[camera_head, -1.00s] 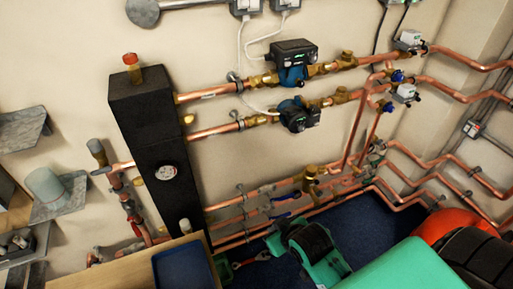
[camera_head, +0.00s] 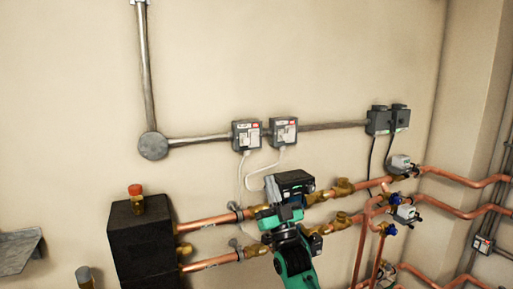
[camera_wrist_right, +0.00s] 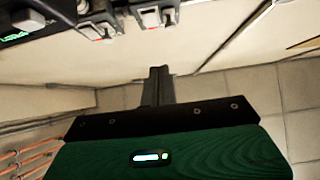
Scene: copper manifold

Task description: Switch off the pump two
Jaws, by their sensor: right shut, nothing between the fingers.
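Two grey switch boxes hang on the wall, a left box (camera_head: 246,136) and a right box (camera_head: 284,131), each with a small red mark; their labels are too small to read. A white cable runs down from each. The upper pump (camera_head: 296,184) and lower pump (camera_head: 316,243) sit on copper pipes, partly hidden by my right arm. My right gripper (camera_head: 271,186) is shut and empty, pointing up, below the boxes in the picture. In the right wrist view the shut gripper (camera_wrist_right: 159,82) shows apart from the boxes (camera_wrist_right: 157,14). My left gripper is out of view.
A grey conduit (camera_head: 198,138) links a round junction box (camera_head: 153,146) to the switch boxes. Two dark sockets (camera_head: 379,120) with plugs are to the right. A black header block (camera_head: 140,240) and copper pipes (camera_head: 208,222) lie below.

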